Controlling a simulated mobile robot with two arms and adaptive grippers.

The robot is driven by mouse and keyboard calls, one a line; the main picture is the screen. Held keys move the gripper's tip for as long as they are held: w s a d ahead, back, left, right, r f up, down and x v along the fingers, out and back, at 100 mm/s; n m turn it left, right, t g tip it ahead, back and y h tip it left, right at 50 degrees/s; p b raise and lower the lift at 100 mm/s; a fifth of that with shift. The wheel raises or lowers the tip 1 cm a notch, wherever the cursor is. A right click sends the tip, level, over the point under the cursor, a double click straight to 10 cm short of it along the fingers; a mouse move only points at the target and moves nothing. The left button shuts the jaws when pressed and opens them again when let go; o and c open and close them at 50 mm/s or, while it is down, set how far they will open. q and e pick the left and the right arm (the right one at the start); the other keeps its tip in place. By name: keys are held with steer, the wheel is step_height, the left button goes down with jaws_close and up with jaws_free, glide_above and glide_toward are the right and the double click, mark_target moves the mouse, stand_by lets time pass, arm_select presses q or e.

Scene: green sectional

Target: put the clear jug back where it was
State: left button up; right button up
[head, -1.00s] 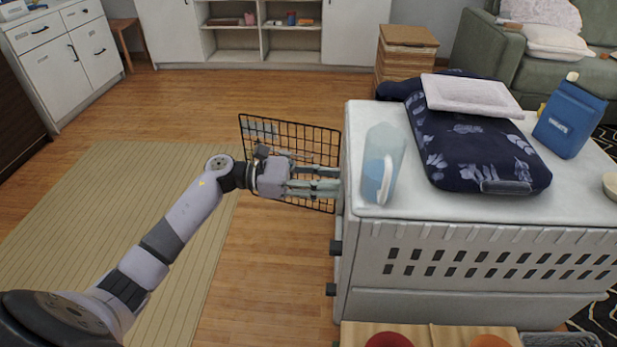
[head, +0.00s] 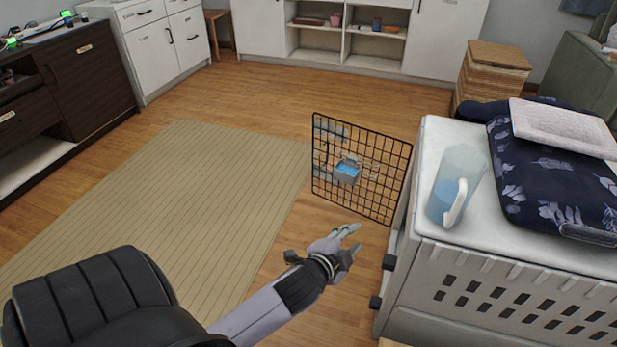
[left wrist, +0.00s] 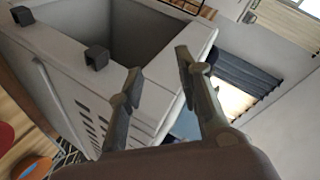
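The clear jug (head: 466,165) stands upright on the front left corner of the white crate's top (head: 434,135). It is bluish, with a white handle facing the front. My left gripper (head: 352,239) is empty, left of the crate and apart from the jug, near the open wire door. In the left wrist view its two fingers (left wrist: 158,72) are spread with nothing between them. That view shows the crate (left wrist: 60,75) and its dark opening at a tilt; I cannot make out the jug there. My right gripper is not in view.
The black wire door (head: 384,160) stands open left of the crate. A small grey and blue container (head: 347,170) shows at its grid. A dark patterned cushion (head: 540,175) with a pale pad (head: 565,128) lies right of the jug. Floor and striped rug (head: 190,200) are clear.

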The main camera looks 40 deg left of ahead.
arm_select(q)
steer(key=s+d+f+n+g, duration=0.2)
steer(key=s+f+g, duration=0.1)
steer(key=s, duration=0.4)
steer(key=s+d+f+n+g+h, duration=0.1)
steer(key=s+d+f+n+g, duration=0.1)
steer(key=s, duration=0.5)
steer(key=s+d+f+n+g, duration=0.2)
steer(key=s+f+n+g, duration=0.2)
steer(key=s, duration=0.3)
steer(key=shift+s+d+f+g+h, duration=0.15)
steer(key=shift+s+d+g+h, duration=0.15)
steer(key=shift+g+h, duration=0.15)
